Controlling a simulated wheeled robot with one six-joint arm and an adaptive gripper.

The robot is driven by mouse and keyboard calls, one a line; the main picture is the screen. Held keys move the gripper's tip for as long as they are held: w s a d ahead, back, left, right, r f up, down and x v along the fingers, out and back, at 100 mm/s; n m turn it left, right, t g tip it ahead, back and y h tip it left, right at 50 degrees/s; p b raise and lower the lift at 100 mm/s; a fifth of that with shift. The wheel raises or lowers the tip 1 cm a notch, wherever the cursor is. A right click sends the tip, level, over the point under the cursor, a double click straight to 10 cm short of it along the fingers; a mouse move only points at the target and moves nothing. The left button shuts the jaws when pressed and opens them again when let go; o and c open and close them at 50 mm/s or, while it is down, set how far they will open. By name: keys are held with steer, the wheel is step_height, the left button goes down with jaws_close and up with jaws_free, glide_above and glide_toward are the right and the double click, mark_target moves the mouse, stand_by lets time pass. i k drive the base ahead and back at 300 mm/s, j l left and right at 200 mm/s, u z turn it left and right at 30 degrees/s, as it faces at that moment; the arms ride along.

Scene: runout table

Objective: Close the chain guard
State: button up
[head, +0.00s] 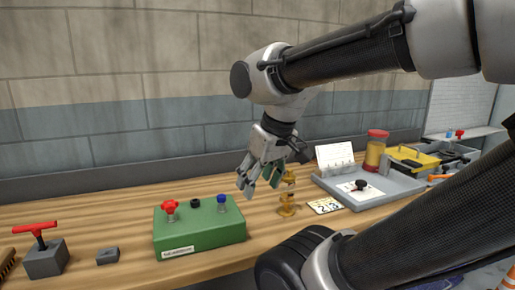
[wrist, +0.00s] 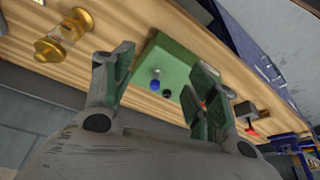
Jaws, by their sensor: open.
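My gripper (head: 260,182) is open and empty, pointing down above the table, just behind and above the right end of a green box. In the wrist view its two fingers (wrist: 158,78) stand wide apart, with the green box (wrist: 178,52) beyond them. The box (head: 212,237) carries a red knob (head: 170,207), a small black knob (head: 195,203) and a blue knob (head: 222,199); its front label is too small to read. I cannot pick out a chain guard with certainty in either view.
A red T-handle (head: 36,228) on a grey block and a small grey block (head: 108,256) stand left. A jar (head: 375,152) and yellow bin (head: 412,158) stand behind.

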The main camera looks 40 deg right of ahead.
mark_target(400, 152)
steer(key=z, duration=2.25)
steer(key=i+l+u, duration=0.3)
steer(key=l, duration=0.3)
steer(key=i+l+u, duration=0.15)
steer(key=i+l, duration=0.1)
steer(key=l, duration=0.1)
